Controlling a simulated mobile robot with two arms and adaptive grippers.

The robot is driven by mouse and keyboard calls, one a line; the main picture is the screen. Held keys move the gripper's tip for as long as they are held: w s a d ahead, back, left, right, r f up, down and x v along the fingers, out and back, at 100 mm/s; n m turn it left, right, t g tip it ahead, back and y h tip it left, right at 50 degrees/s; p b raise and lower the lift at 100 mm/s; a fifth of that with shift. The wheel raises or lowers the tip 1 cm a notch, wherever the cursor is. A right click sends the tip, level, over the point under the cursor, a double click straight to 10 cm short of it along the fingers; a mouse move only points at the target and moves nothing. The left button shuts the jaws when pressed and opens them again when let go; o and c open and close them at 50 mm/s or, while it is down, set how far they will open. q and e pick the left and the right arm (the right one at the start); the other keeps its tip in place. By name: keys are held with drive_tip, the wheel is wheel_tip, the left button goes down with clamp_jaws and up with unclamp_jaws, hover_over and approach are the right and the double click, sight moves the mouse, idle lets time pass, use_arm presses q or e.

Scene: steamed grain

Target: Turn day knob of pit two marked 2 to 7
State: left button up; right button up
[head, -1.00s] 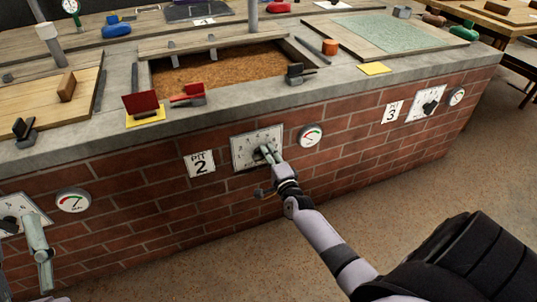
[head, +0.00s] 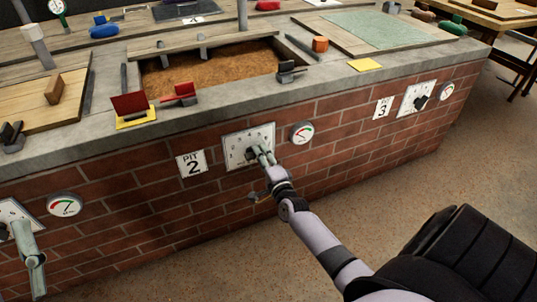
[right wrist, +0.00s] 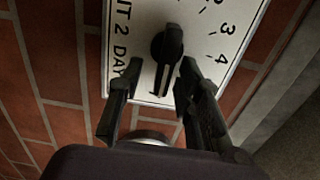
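The pit two dial plate (head: 236,152) is on the brick wall, right of the "PIT 2" sign (head: 191,163). Its black day knob (right wrist: 167,48) shows in the right wrist view, with 2, 3 and 4 on the plate to its right; I cannot tell which number it points to. My right gripper (head: 263,154) is in front of the plate. In the right wrist view its fingers (right wrist: 158,82) are apart, with the lower part of the knob between them in the picture; contact is unclear.
Gauges (head: 302,133) and (head: 65,205) sit on the wall near the dials. The pit three dial (head: 416,97) is further right. The counter edge (head: 215,112) runs above the plate.

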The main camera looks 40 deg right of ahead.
drive_tip(key=v, duration=1.1)
